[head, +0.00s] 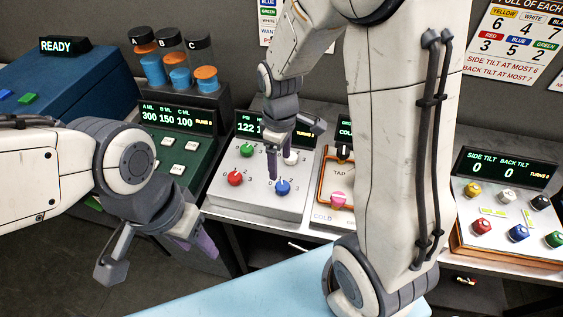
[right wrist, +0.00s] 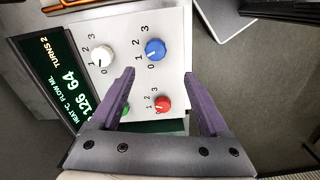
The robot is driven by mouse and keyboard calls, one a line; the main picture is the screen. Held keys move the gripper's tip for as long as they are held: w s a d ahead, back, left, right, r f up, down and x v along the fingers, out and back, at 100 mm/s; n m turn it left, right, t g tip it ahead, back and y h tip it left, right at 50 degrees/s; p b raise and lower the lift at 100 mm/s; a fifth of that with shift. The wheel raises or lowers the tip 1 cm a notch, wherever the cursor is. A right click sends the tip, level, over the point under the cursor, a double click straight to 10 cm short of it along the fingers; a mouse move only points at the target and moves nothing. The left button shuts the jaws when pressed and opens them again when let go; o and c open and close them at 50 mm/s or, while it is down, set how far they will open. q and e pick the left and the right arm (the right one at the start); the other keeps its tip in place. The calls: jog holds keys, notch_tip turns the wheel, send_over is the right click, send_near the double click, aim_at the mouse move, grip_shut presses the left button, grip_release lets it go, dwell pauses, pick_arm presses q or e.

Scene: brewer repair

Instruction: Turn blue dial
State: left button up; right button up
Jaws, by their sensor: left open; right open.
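The white panel (head: 222,200) in the head view carries a blue dial (head: 283,187) at its front right. The panel also has red (head: 235,178), green (head: 246,150) and white (head: 291,157) dials. My right gripper (head: 292,148) is open above this panel, one finger near the blue dial. In the right wrist view, the blue dial (right wrist: 155,49) lies just beyond and between the open, empty fingertips (right wrist: 160,74); contact cannot be told. Its pointer faces the low end of its 0 to 3 scale. My left gripper (head: 160,252) is open and empty at the lower left.
Another blue dial (head: 518,233) sits on the tilt panel (head: 505,190) at the right. A TAP panel (head: 338,180) stands just right of the white panel. A green panel (head: 180,140) and canisters (head: 175,68) are on the left. A light blue surface (head: 260,290) lies in front.

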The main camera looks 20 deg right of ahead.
aim_at(282, 185)
jog(key=f, duration=0.3)
jog(key=f+p, duration=0.1)
jog(key=f, duration=0.6)
jog(key=shift+w+d+f, duration=0.25)
jog(key=shift+d+f, duration=0.05)
jog(key=shift+d, duration=0.1)
grip_shut()
